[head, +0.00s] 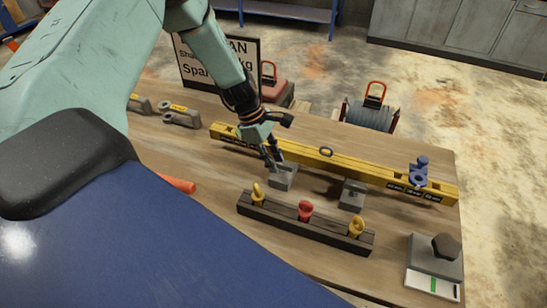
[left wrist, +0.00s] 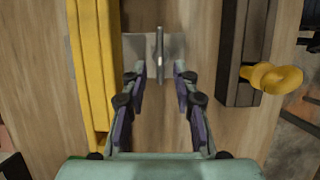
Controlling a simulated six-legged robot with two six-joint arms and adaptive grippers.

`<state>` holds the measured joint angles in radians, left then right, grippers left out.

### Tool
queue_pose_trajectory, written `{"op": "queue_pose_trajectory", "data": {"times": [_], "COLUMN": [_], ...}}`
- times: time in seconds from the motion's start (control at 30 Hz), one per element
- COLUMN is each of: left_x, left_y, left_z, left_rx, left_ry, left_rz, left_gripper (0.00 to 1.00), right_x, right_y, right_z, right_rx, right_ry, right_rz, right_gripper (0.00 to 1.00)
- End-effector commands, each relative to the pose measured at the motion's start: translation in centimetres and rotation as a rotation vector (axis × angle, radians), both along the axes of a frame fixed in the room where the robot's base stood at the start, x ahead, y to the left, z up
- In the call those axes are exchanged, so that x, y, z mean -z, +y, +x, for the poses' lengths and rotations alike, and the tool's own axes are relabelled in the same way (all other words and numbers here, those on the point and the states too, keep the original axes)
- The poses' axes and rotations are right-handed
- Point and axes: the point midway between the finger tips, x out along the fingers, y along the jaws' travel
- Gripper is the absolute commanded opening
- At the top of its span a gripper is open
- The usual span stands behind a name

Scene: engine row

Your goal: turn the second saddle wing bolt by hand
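Two grey metal saddles stand on the wooden bench in the head view, a left one (head: 283,178) and a right one (head: 352,196). My left gripper (head: 270,154) points down at the left saddle. In the left wrist view my left gripper (left wrist: 160,70) is open, its two fingers apart and the space between them empty. A thin upright metal wing (left wrist: 160,44), seen nearly edge-on, stands on the grey saddle plate (left wrist: 136,46) just ahead of the fingertips and lines up with the gap. Whether the fingers overlap it in depth I cannot tell. My right gripper is not in view.
A long yellow beam (head: 335,165) lies behind the saddles, with a blue fitting (head: 418,174) at its right. A dark rack (head: 280,220) with yellow and red eye bolts is in front. A grey block and card (head: 434,270) are at the right.

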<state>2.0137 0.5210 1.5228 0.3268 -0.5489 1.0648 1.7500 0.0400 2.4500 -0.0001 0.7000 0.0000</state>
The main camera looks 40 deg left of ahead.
Motion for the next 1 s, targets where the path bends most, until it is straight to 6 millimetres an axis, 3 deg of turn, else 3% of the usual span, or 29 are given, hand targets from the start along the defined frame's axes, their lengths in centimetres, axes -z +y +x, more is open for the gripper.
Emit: {"op": "queue_pose_trajectory", "data": {"times": [0.33, 0.8, 1.0], "left_x": [-1.0, -8.7, -10.6], "left_y": [0.4, 3.5, 4.3], "left_z": [0.0, -0.8, -1.0], "left_rx": [0.000, 0.000, 0.001], "left_ry": [-0.001, -0.004, -0.001], "left_rz": [-0.002, -0.002, -0.002], "left_gripper": [0.29, 0.29, 0.29], "right_x": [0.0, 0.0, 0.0], "right_y": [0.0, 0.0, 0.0], "right_z": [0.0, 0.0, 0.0], "right_rx": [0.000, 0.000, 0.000], "right_ry": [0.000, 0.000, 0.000], "right_rz": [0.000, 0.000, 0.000], "right_gripper": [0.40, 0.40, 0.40]}}
